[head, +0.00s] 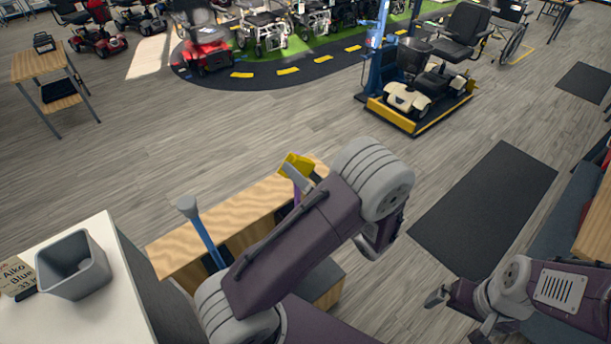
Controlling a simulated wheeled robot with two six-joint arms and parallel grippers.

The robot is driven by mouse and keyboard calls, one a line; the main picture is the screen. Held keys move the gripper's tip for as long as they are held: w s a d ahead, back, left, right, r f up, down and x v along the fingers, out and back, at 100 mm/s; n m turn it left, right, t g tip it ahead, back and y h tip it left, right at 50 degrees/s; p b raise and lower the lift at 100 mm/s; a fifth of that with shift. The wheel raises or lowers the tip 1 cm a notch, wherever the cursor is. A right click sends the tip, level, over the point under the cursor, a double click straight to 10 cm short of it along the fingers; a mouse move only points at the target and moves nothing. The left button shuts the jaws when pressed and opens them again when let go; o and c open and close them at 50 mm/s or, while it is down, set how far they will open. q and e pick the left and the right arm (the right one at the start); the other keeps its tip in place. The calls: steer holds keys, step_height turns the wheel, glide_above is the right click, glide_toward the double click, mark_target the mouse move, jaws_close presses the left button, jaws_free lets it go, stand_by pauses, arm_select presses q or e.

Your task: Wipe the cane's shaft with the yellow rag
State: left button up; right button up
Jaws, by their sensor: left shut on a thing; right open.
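A blue cane (207,240) with a grey handle stands upright, slightly tilted, at a wooden rack (190,246); its lower end is hidden. The yellow rag (298,160) shows as a bunched patch at the rack's far right end, beside a grey piece and a thin purple shaft (297,194). My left arm crosses the middle and covers part of the rack. My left gripper's jaws are mostly hidden behind that arm; it is shut, apparently on the rag, apart from the blue cane. My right gripper (458,314) is open and empty at the lower right, above the floor.
A white table (115,300) at the lower left holds a grey bin (75,268) and a card (17,277) reading "Aiko Blue". A dark mat (485,210) lies right of my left arm. Scooters stand at the back. The floor between is clear.

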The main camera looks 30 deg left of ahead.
mark_target(311, 166)
arm_select(q)
steer(key=shift+w+a, duration=0.15)
steer(key=shift+a, duration=0.3)
steer(key=shift+w+d+f+b, duration=0.1)
steer(key=shift+w+d+b, duration=0.25)
steer(key=shift+w+b, duration=0.25)
steer(key=shift+w+d+f+b, duration=0.1)
steer(key=shift+w+d+b, duration=0.25)
steer(key=shift+w, duration=0.4)
steer(key=shift+w+d+r, duration=0.2)
steer(key=shift+w, duration=0.3)
steer(key=shift+a+b, duration=0.15)
steer(key=shift+b, duration=0.6)
steer(key=shift+s+a, duration=0.1)
steer(key=shift+s, duration=0.25)
steer(key=shift+s+a+f+b, duration=0.1)
steer(key=shift+s+a+b, duration=0.15)
steer(key=shift+s+b, duration=0.3)
steer(key=shift+s+a+b, duration=0.25)
steer(key=shift+s+b, duration=0.05)
steer(key=shift+s, duration=0.4)
steer(key=shift+s+a, duration=0.1)
steer(key=shift+s, duration=0.2)
